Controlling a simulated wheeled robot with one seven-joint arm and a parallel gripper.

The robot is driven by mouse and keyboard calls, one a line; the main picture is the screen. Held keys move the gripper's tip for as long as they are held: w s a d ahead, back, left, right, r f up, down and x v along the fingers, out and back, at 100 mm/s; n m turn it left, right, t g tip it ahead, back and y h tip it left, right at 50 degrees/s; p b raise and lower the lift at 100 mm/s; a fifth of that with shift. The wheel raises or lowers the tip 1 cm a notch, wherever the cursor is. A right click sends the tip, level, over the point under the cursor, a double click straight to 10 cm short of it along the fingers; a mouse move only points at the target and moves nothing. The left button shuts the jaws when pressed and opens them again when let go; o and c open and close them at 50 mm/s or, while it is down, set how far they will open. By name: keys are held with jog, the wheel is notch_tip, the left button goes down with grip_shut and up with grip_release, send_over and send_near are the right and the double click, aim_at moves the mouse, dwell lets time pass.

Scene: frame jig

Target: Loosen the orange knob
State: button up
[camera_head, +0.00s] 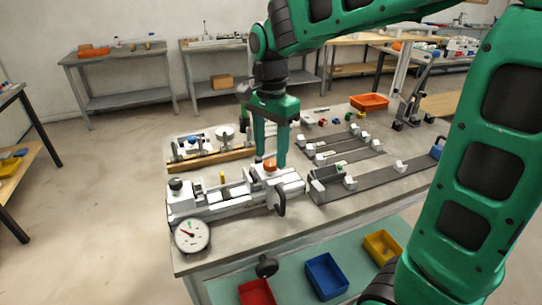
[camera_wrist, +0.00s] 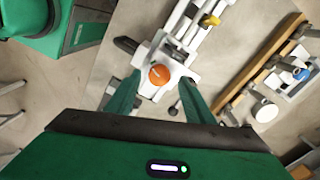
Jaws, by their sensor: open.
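The orange knob (camera_head: 270,165) sits on top of the white block at the right end of the white jig (camera_head: 235,193) on the workbench. In the wrist view the round orange knob (camera_wrist: 159,75) shows between the two fingers, on the white jig end (camera_wrist: 150,90). My gripper (camera_head: 270,162) is open and points down at the knob, its green fingers on either side of it. In the wrist view my gripper (camera_wrist: 158,97) has clear gaps between its fingers and the knob. I cannot tell how far the fingertips are above the jig.
A dial gauge (camera_head: 192,236) stands at the jig's front left. A yellow knob (camera_wrist: 210,20) is farther along the jig. A wooden rail with white parts (camera_head: 205,158) lies behind it. Dark rails with white blocks (camera_head: 375,180) lie to the right. An orange bin (camera_head: 369,102) stands at the back.

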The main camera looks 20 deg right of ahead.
jog(key=shift+f, duration=0.9)
jog(key=c, duration=1)
jog(key=shift+d, duration=0.2)
jog(key=shift+c, duration=0.2)
jog(key=shift+a, duration=0.15)
jog(key=shift+a, duration=0.1)
jog(key=shift+n, duration=1)
jog(key=shift+w+r, duration=0.1)
jog(key=shift+r, duration=0.05)
